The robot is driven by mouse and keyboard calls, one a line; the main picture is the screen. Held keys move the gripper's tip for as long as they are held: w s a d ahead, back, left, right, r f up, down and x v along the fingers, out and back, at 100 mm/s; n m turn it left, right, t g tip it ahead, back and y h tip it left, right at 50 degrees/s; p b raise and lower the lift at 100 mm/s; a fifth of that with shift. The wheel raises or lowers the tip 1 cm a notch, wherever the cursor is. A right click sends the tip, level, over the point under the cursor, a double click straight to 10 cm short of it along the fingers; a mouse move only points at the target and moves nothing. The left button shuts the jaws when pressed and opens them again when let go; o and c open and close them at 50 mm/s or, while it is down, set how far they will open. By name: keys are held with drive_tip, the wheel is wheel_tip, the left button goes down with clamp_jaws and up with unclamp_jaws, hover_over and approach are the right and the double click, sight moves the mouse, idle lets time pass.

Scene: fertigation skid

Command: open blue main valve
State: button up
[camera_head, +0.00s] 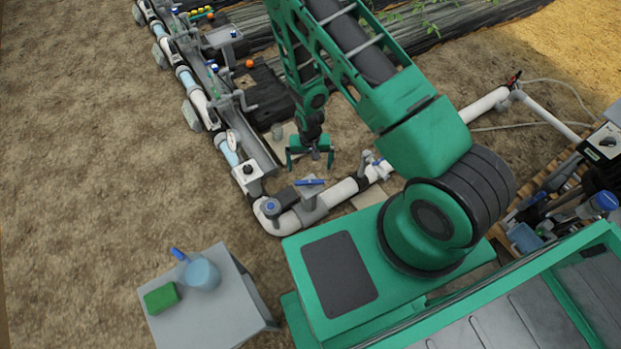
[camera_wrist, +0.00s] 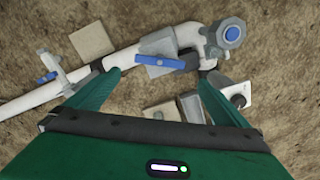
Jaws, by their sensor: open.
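A valve with a blue lever handle (camera_head: 310,182) sits on a grey body on the white pipe, near the pipe's elbow. In the wrist view the blue handle (camera_wrist: 160,61) lies between and beyond my fingers, at an angle to the pipe rather than in line with it. My gripper (camera_head: 310,158) points down, open and empty, just behind the valve in the head view. In the wrist view its green fingers (camera_wrist: 163,76) are spread wide on either side of the valve, with no contact visible. I cannot tell the height gap.
A smaller blue-handled valve (camera_head: 381,166) sits further right along the pipe. A round blue-capped fitting (camera_head: 271,206) stands at the elbow. A grey table (camera_head: 215,310) holds a light blue container (camera_head: 202,273) and a green block (camera_head: 161,298). A tool crate (camera_head: 560,205) is at right.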

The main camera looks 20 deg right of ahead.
sight(310, 181)
wheel_tip(310, 181, down, 11)
drive_tip(key=shift+r, duration=0.2)
idle(0.3)
